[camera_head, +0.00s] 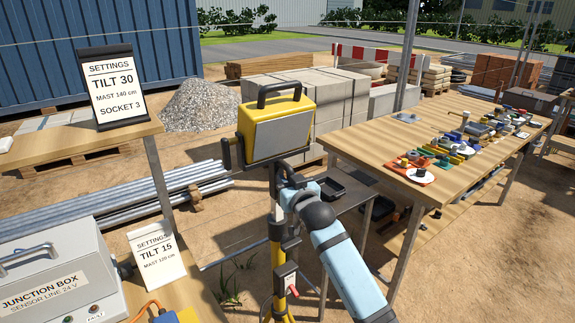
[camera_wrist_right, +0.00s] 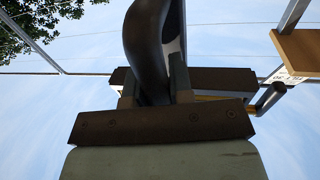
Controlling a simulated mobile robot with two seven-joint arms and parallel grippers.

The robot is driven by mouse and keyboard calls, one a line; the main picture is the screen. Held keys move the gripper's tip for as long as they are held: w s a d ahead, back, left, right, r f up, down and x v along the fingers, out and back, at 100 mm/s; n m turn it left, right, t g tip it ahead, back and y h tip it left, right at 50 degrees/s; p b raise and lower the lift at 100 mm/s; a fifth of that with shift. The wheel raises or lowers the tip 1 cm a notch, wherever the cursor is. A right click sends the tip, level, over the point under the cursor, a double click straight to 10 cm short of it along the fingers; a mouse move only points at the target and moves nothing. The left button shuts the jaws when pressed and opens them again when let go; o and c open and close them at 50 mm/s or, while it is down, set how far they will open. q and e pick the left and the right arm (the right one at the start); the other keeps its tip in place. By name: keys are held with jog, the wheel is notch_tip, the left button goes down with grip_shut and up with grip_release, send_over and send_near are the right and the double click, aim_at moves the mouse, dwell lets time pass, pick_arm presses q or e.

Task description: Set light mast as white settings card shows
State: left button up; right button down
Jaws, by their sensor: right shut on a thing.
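The light mast has a yellow lamp head (camera_head: 275,125) with a black top handle, on a yellow and black pole (camera_head: 277,245). My right gripper (camera_head: 284,178) is just below the lamp's lower right side. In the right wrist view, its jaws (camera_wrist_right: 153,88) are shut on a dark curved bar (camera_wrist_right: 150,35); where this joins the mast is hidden. An all-white settings card (camera_head: 157,258) by the junction box reads TILT 15, MAST 120 cm. A black-framed settings card (camera_head: 115,88) on the upper shelf reads TILT 30, MAST 140 cm, SOCKET 3. My left gripper is out of view.
A grey junction box (camera_head: 60,280) stands at lower left. A long wooden table (camera_head: 375,145) with many small parts stands at right. A low dark table (camera_head: 240,237) is behind the mast. Steel pipes (camera_head: 110,210) lie at left. Concrete blocks (camera_head: 340,90) stand behind.

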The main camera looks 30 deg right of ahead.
notch_tip(320, 180, down, 8)
jog(key=b, duration=0.2)
jog(key=shift+f, duration=0.15)
jog(key=c, duration=1)
grip_release()
jog(key=s, duration=0.4)
jog(key=s+a, duration=0.1)
jog(key=s, duration=0.4)
jog(key=s+b, duration=0.1)
jog(key=s, duration=0.3)
jog(key=shift+s+a, duration=0.3)
jog(key=shift+s, duration=0.05)
